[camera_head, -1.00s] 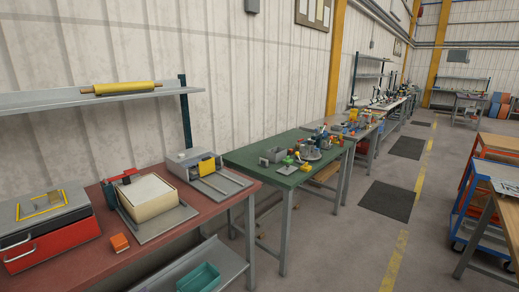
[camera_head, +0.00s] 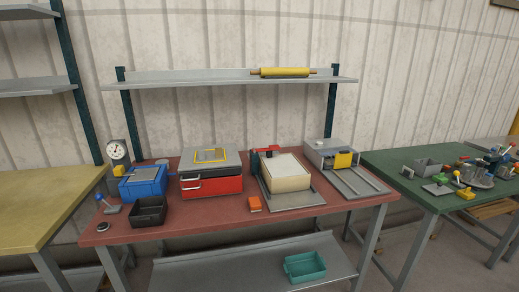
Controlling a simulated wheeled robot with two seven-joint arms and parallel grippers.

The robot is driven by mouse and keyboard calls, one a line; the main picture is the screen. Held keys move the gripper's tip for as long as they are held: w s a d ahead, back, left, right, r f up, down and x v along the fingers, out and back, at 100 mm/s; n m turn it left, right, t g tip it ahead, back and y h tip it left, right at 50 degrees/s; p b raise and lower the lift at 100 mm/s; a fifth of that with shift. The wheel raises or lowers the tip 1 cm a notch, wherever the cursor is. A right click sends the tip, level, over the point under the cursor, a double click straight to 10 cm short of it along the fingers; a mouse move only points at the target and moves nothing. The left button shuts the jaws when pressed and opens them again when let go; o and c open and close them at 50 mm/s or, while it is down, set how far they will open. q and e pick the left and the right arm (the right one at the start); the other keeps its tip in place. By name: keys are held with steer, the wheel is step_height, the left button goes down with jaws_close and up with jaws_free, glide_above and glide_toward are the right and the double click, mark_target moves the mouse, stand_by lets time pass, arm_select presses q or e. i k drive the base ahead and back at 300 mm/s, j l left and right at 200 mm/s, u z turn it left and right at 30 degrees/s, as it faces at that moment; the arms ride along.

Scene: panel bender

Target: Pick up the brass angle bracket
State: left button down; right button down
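I cannot make out a brass angle bracket for certain in the head view. A yellow square outline (camera_head: 196,157) lies on the grey lid of the red drawer box (camera_head: 212,187). Something small and dull shows inside the outline, too small to identify. Neither of my grippers is in view.
The red-topped bench (camera_head: 200,224) also holds a blue box (camera_head: 142,186), a black bin (camera_head: 149,212), a dial gauge (camera_head: 118,150), an orange block (camera_head: 255,204), a cream block (camera_head: 287,174) on a grey plate and a grey machine (camera_head: 330,153). A teal bin (camera_head: 305,267) sits below. The front right edge is clear.

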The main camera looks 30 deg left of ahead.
mark_target(218, 151)
steer(key=u, duration=1.3)
steer(key=z, duration=0.1)
